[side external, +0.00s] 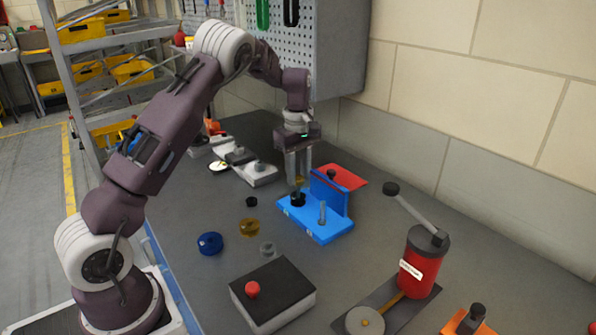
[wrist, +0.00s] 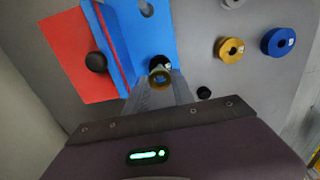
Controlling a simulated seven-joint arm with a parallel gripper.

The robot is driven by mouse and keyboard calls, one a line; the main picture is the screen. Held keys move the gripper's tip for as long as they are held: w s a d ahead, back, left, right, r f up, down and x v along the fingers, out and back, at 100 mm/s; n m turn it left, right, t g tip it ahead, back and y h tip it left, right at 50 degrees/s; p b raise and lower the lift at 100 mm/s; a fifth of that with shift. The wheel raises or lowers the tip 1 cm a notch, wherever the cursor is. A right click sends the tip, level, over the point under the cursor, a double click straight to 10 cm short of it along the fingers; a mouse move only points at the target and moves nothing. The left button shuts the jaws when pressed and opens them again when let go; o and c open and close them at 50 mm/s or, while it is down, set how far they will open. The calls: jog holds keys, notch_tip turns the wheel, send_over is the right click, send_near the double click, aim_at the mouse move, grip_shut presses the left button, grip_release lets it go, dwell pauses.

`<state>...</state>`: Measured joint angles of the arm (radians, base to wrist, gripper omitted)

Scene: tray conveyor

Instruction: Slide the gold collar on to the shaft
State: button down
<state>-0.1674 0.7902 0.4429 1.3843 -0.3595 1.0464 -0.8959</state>
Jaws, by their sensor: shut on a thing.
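My gripper (wrist: 160,82) is shut on a small gold collar (wrist: 160,77), a ring with its hole visible in the wrist view. In the side view my gripper (side external: 298,178) points down over the left end of the blue fixture (side external: 316,228), with the gold collar (side external: 299,182) at its fingertips. A black piece (side external: 298,199) stands on the fixture just below the collar; a pale tip shows beside the ring in the wrist view. The collar looks above it, but I cannot tell whether it is around the shaft. A grey upright post (side external: 322,213) stands at the fixture's nearer end.
A larger gold ring (side external: 249,227), a blue ring (side external: 210,243), a grey ring (side external: 267,249) and a small black piece (side external: 252,202) lie left of the fixture. The fixture's upright blue wall (side external: 330,193) and a red plate (side external: 345,178) are close to my gripper's right.

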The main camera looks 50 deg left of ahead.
jog(key=shift+f, duration=0.9)
jog(key=c, duration=1)
grip_release()
jog(key=shift+r, duration=0.1)
notch_tip(320, 180, up, 7)
